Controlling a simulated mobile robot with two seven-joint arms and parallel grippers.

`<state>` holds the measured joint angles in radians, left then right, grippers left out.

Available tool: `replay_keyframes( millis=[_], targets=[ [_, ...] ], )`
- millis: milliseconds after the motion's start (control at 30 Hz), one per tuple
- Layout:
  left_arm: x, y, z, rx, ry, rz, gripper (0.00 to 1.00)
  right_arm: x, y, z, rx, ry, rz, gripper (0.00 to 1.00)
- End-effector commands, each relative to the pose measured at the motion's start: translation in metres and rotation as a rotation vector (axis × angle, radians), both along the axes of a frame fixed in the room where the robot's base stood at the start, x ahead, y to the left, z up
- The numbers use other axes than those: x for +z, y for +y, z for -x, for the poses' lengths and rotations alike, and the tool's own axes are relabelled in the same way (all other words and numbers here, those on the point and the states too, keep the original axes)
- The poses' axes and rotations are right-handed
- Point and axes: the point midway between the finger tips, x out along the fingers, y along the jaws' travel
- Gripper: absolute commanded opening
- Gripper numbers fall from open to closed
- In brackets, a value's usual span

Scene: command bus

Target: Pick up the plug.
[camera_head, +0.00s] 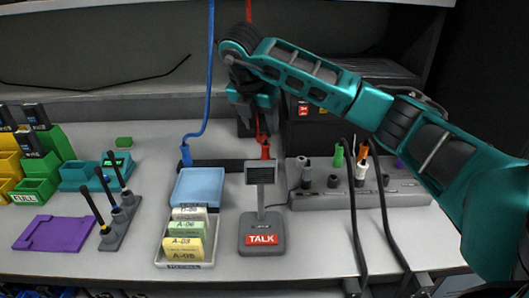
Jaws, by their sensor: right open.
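A red plug (265,151) on a red cable stands upright behind the grey TALK stand, near the middle of the table. A blue plug (186,156) on a blue cable stands to its left, behind the light blue tray. My right gripper (258,128) points down just above the red plug, with its jaws open around or in front of the red cable; I cannot tell which. The arm hides part of the red cable. My left gripper is not in view.
The TALK stand (262,232) is in front of the red plug. A grey socket strip (330,199) with several coloured plugs lies to the right, crossed by black cables. A card tray (187,262) and pen holder (121,224) are at left. A dark box (310,135) stands behind.

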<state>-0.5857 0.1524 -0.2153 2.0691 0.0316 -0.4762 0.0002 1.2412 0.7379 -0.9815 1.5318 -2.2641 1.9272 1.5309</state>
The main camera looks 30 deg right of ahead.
Motion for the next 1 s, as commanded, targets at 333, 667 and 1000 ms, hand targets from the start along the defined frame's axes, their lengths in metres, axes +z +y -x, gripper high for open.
replay_keyframes(
  millis=[333, 667, 1000],
  targets=[
    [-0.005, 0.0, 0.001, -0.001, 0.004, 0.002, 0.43, -0.042, -0.014, -0.009, 0.003, 0.003, -0.002, 0.5],
    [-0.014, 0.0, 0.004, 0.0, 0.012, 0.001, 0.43, -0.083, -0.024, -0.021, 0.004, 0.003, -0.003, 0.5],
    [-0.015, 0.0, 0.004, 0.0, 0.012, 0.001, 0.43, -0.089, -0.027, -0.023, 0.006, 0.001, -0.003, 0.5]
  ],
)
